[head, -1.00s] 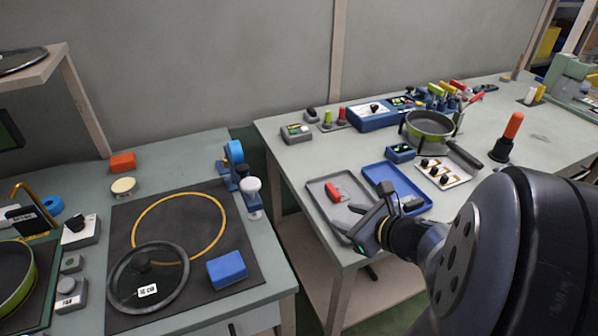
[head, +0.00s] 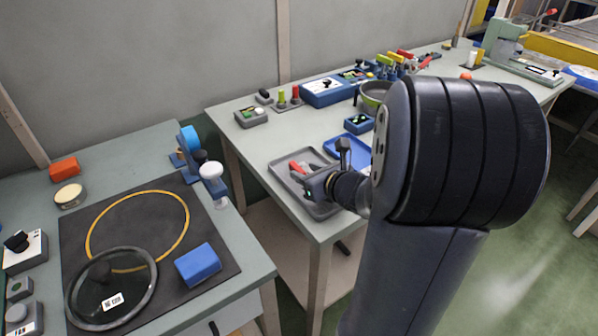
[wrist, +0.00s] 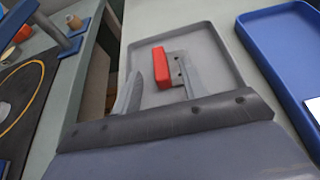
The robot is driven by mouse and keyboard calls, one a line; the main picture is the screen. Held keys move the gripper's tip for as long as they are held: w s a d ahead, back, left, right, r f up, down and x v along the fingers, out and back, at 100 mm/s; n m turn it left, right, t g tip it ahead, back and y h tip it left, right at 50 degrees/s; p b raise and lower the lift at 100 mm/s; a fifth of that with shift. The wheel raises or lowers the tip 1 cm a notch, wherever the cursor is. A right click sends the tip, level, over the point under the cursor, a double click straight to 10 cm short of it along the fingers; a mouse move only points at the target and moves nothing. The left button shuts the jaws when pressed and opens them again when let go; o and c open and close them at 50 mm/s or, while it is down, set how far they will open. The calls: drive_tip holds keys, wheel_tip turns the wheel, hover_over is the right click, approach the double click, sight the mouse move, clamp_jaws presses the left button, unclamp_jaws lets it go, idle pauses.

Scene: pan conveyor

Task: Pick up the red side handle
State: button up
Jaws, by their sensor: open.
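The red side handle (head: 299,167) lies in the grey tray (head: 279,172), partly hidden by my gripper in the head view. In the wrist view the red handle (wrist: 164,72) shows as a short red block inside the grey tray (wrist: 215,48). My gripper (wrist: 157,68) is open, with one finger to the left of the handle and the other to its right. In the head view my gripper (head: 307,180) is low over the tray. I cannot tell whether the fingers touch the handle.
A blue tray (head: 333,145) sits beside the grey one and also shows in the wrist view (wrist: 262,38). A small blue box (head: 357,124) and a grey button box (head: 251,117) stand behind. The left table holds a dark mat with a lid (head: 137,296) and a blue block (head: 198,264).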

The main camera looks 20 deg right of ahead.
sight(299, 169)
drive_tip(key=x, duration=0.3)
drive_tip(key=shift+w, duration=0.15)
clamp_jaws()
idle(0.3)
